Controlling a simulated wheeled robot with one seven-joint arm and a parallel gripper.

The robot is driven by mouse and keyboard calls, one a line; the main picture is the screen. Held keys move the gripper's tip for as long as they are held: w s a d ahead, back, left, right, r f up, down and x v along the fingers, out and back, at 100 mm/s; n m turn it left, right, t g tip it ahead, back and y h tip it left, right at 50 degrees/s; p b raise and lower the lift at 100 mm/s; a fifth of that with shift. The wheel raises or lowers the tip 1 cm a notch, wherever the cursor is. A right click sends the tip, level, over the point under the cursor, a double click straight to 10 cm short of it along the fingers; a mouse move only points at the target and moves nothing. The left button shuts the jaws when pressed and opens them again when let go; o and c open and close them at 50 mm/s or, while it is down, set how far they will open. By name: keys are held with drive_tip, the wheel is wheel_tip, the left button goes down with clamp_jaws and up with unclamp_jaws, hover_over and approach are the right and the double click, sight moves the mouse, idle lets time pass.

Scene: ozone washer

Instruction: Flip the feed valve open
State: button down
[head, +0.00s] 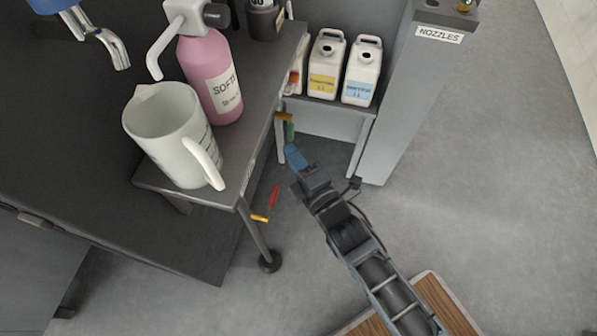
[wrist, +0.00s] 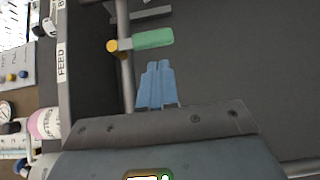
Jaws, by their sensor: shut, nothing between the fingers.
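A valve with a green lever (head: 290,130) and a brass-yellow body (head: 284,117) sits under the bench edge. In the wrist view the green lever (wrist: 152,39) points right, across the upright metal pipe or leg beside it. A FEED label (wrist: 62,65) is on the bench edge at left; I cannot tell for certain which valve it names. A second valve has a red lever (head: 273,197) and a yellow body (head: 260,217), nearer in the head view. My gripper (head: 292,153) is shut and empty. In the wrist view its blue fingertips (wrist: 157,68) are just below the green lever, seemingly apart from it.
The dark bench (head: 145,183) holds a white pitcher (head: 170,135) and a pink soap bottle (head: 213,85). Two white jugs (head: 326,68) stand on a low shelf behind. A grey NOZZLES cabinet (head: 410,90) is right of my gripper. Open floor lies to the right.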

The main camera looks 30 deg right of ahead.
drive_tip(key=shift+w+d, duration=0.65)
drive_tip(key=shift+w, duration=0.05)
drive_tip(key=shift+f+b, duration=0.15)
drive_tip(key=shift+b, duration=0.15)
drive_tip(key=shift+w+d+b, duration=0.1)
drive_tip(key=shift+b, duration=0.45)
